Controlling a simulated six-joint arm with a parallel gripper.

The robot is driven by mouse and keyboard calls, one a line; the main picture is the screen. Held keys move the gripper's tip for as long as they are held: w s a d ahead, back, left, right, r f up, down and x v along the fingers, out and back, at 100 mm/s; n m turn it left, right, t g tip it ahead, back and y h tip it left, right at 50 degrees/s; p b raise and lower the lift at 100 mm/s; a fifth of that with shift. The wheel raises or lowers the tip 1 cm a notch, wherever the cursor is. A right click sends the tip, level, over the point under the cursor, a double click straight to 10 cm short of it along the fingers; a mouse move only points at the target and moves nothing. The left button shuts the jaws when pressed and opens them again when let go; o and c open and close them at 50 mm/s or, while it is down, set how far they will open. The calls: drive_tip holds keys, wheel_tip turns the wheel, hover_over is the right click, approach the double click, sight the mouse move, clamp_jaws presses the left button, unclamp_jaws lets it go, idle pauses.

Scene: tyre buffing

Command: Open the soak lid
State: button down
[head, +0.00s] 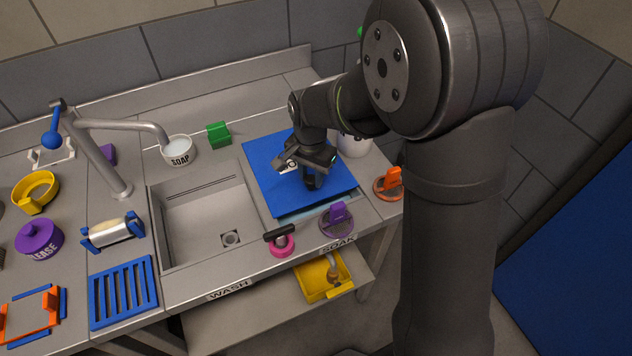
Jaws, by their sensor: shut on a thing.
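The soak lid (265,178) is a flat blue panel to the right of the sink, behind the SOAK label (338,244). It covers most of the soak basin. A light-blue strip (318,212) shows below its front edge. My gripper (311,183) points down over the middle of the lid and is shut on it, apparently by a handle. The fingers and wrist hide the grip itself.
The empty sink (200,210) lies left of the lid. A purple part (338,218) and a pink ring with a black handle (282,244) sit at the front edge. An orange part (389,183) stands right, a green block (218,134) and SOAP cup (178,150) behind left.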

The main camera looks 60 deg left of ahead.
drive_tip(key=a, duration=0.5)
drive_tip(key=shift+a, duration=0.4)
drive_tip(key=c, duration=1.1)
unclamp_jaws()
wheel_tip(320, 180, up, 18)
drive_tip(key=shift+f, duration=0.25)
